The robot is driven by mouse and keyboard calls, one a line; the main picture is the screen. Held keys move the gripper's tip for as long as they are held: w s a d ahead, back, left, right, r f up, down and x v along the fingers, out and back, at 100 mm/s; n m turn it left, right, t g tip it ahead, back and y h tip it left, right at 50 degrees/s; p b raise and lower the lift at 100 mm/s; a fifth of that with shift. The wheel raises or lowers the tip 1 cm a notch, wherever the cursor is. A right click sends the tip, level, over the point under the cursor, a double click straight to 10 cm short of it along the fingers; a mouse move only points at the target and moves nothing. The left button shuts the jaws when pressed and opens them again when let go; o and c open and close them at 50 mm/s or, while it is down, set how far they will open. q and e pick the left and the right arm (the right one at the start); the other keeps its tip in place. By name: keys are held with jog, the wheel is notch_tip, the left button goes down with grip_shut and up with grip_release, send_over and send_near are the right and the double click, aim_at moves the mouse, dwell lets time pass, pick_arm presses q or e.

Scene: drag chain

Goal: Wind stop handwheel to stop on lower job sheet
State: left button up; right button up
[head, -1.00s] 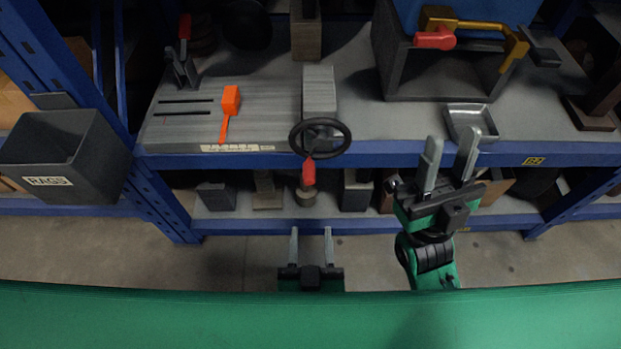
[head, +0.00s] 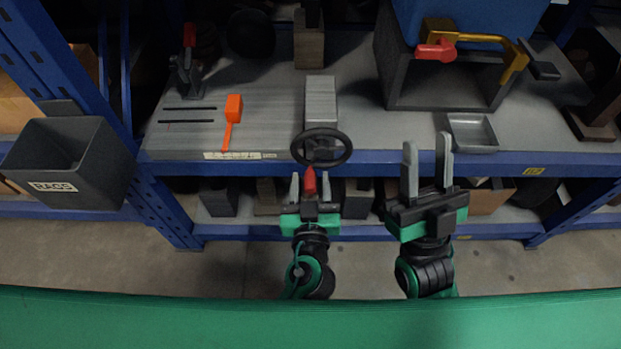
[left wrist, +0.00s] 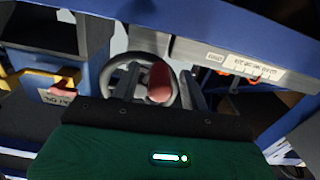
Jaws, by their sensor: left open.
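The dark handwheel (head: 321,147) sits at the front edge of the shelf with its red handle (head: 310,181) pointing down. In the left wrist view the handwheel (left wrist: 134,71) and red handle (left wrist: 160,82) show ahead. My left gripper (head: 310,188) is open, one finger on each side of the red handle; I cannot tell whether either touches it. An orange block with a pointer (head: 234,106) lies on the grey slotted plate (head: 180,138) left of the wheel. No job sheet is clearly readable. My right gripper (head: 428,165) is open and empty, right of the wheel.
A blue shelf edge (head: 380,162) runs below the wheel. A metal tray (head: 473,148) and a grey stand (head: 400,92) with a red-handled brass lever (head: 470,36) are at the right. A rags bin (head: 110,165) hangs at the left. Blocks fill the lower shelf.

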pick_arm(q)
jog(key=shift+w, duration=0.25)
grip_shut()
jog(key=c, duration=1)
grip_release()
jog(key=shift+a, duration=0.1)
